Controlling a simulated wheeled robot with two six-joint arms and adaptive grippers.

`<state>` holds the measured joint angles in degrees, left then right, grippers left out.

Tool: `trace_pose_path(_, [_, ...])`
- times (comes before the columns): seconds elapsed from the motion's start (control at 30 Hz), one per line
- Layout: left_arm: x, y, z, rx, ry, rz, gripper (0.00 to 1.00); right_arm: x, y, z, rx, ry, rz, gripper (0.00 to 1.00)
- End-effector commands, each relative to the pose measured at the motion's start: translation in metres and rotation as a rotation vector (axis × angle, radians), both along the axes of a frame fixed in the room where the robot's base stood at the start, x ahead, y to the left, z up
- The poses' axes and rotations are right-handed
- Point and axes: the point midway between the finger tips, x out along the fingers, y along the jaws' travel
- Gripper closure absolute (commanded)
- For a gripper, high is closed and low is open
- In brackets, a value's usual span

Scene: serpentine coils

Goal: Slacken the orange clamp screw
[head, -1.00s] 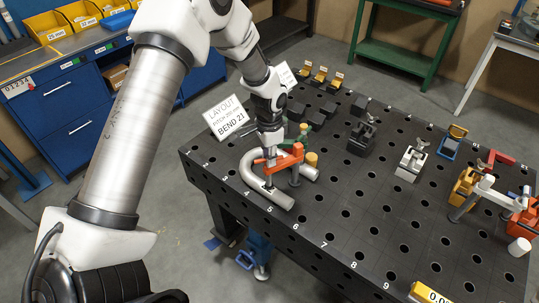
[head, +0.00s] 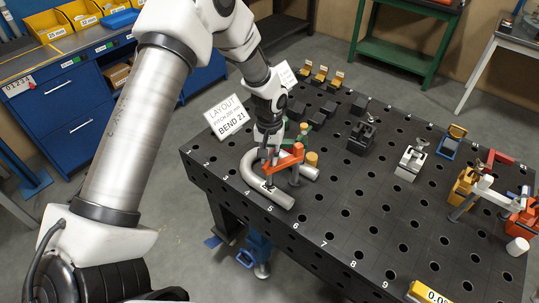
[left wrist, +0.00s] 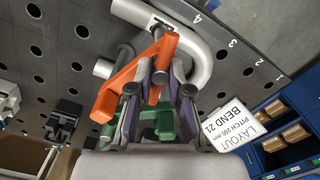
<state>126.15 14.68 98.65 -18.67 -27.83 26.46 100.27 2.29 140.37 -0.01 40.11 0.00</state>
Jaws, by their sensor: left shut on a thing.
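The orange clamp (head: 288,160) stands on the dark perforated table, its arm reaching over a grey U-bent pipe (head: 251,178). Its orange arm also shows in the left wrist view (left wrist: 119,86), with the pipe (left wrist: 201,57) beyond it. My left gripper (head: 268,162) is at the left end of the clamp arm, above the pipe. In the left wrist view my left gripper (left wrist: 158,80) has its two fingers on either side of the clamp screw (left wrist: 157,90) and is shut on it. The fingers hide part of the screw. My right gripper is not in view.
A layout sign (head: 229,115) stands close by at the table's left edge. A green part (left wrist: 160,125) shows behind the fingers. A black clamp (head: 362,138), a grey clamp (head: 411,160) and a yellow fixture (head: 465,186) stand farther right. The table's front middle is clear.

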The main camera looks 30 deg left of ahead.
Motion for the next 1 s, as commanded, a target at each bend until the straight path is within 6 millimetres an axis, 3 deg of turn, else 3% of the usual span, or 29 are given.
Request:
trace_pose_path(0.4, [-0.0038, -0.0007, -0.0031, 0.0, 0.012, 0.213, 1.0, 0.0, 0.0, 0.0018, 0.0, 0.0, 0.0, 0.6])
trace_pose_path(0.93, [-0.0036, -0.0007, -0.0031, 0.0, 0.011, 0.242, 1.0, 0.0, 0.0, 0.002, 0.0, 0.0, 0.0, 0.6])
trace_pose_path(0.97, [-0.0036, -0.0007, -0.003, 0.0, 0.011, 0.242, 0.79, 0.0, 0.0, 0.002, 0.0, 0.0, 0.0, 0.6])
trace_pose_path(1.0, [-0.0034, -0.0006, -0.003, 0.0, 0.011, 0.242, 0.64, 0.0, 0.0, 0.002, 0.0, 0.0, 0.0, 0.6])
